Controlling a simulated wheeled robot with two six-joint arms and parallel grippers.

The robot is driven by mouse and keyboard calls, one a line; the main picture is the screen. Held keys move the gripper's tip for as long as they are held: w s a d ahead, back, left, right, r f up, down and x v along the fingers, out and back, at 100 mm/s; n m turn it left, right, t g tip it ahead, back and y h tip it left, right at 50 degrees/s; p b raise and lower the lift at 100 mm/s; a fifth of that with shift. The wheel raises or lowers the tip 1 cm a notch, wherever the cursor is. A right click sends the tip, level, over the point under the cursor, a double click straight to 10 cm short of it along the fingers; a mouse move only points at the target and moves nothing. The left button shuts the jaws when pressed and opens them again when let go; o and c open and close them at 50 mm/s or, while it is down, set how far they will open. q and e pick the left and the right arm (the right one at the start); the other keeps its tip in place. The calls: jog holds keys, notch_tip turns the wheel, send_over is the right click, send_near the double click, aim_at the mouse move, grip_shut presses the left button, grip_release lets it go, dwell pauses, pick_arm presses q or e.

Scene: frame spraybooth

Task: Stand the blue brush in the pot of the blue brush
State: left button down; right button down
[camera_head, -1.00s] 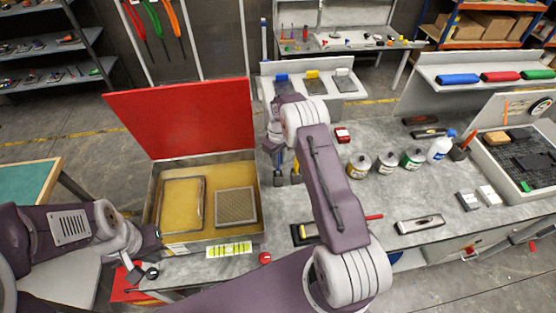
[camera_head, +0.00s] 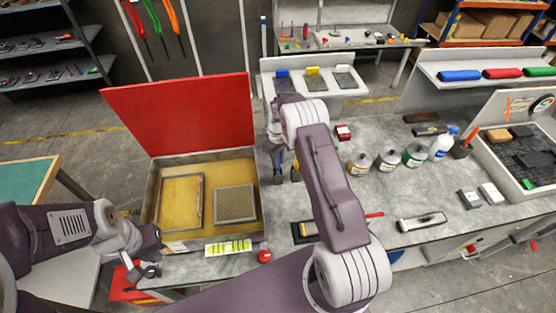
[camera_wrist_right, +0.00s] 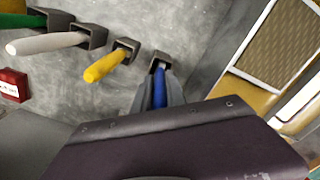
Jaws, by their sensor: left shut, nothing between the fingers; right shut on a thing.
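The blue brush (camera_wrist_right: 160,91) is between the fingers of my right gripper (camera_wrist_right: 160,98), which is shut on its handle. Its lower end meets the mouth of a dark square pot (camera_wrist_right: 161,61), the pot of the blue brush. I cannot tell how deep it sits, as the fingers hide part of it. In the head view my right gripper (camera_head: 279,160) is over the pot (camera_head: 278,179), largely behind its own arm. My left gripper (camera_head: 152,265) is shut and empty, in front of the bench's left end.
A yellow brush (camera_wrist_right: 105,66), a white brush (camera_wrist_right: 48,42) and a green brush (camera_wrist_right: 22,18) stand in similar pots beside it. An open case with a red lid (camera_head: 185,115) is to the left. Several bottles (camera_head: 388,161) and a red box (camera_head: 343,132) stand right.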

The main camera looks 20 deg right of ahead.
jog(key=shift+f, duration=0.1)
jog(key=c, duration=1.3)
grip_release()
notch_tip(320, 180, up, 9)
jog(key=b, duration=0.3)
jog(key=shift+f, duration=0.15)
